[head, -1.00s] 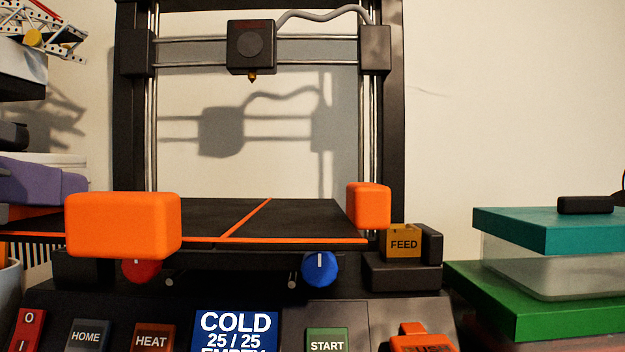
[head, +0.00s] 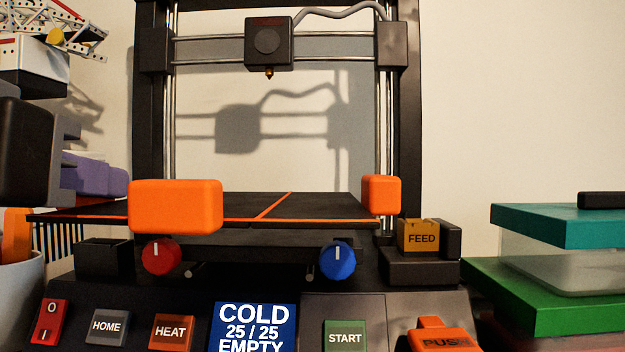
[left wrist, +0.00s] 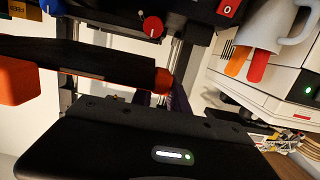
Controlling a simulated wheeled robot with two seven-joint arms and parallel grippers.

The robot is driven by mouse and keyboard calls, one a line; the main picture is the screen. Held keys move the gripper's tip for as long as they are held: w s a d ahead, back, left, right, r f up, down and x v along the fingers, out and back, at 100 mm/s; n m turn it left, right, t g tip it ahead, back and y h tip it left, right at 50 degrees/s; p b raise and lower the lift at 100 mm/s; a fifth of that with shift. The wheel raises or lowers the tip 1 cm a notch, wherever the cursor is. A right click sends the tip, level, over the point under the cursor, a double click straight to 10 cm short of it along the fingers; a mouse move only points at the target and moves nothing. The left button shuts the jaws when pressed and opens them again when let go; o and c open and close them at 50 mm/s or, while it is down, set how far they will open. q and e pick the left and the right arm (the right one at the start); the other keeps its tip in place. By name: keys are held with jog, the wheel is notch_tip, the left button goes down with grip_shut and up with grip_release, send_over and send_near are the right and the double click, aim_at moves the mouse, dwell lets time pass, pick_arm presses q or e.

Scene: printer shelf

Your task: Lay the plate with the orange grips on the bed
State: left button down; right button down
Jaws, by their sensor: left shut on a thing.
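The plate (head: 330,207) is a dark sheet with an orange front edge and an orange stripe. A large orange grip (head: 175,206) shows near its left side and another orange grip (head: 381,195) at its right end. It lies over the printer's middle, beneath the print head; its underside is hidden, so I cannot tell whether it touches the bed. My left gripper (head: 112,178), with purple fingers, is shut at the plate's left side; the large grip hides its fingertips. Purple fingers also show in the left wrist view (left wrist: 178,102). My right gripper is not in view.
The print head (head: 269,42) hangs above, between dark uprights. The control panel has a red knob (head: 161,257), a blue knob (head: 337,260) and a screen (head: 254,327) reading COLD. Lidded boxes (head: 560,225) stand at right. A pale cup (head: 20,285) is at left.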

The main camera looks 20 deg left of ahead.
pick_arm(q)
jog(key=x, duration=1.7)
jog(key=shift+r+b, duration=0.1)
jog(key=shift+b, duration=0.3)
jog(key=shift+s+d+f+b, duration=0.1)
jog(key=shift+s+f+b, duration=0.05)
jog(key=shift+f+b, duration=0.75)
jog(key=shift+f, duration=0.1)
dwell(0.3)
jog(key=c, duration=1.2)
grip_release()
jog(key=shift+b+v, duration=0.75)
jog(key=shift+v, duration=3.15)
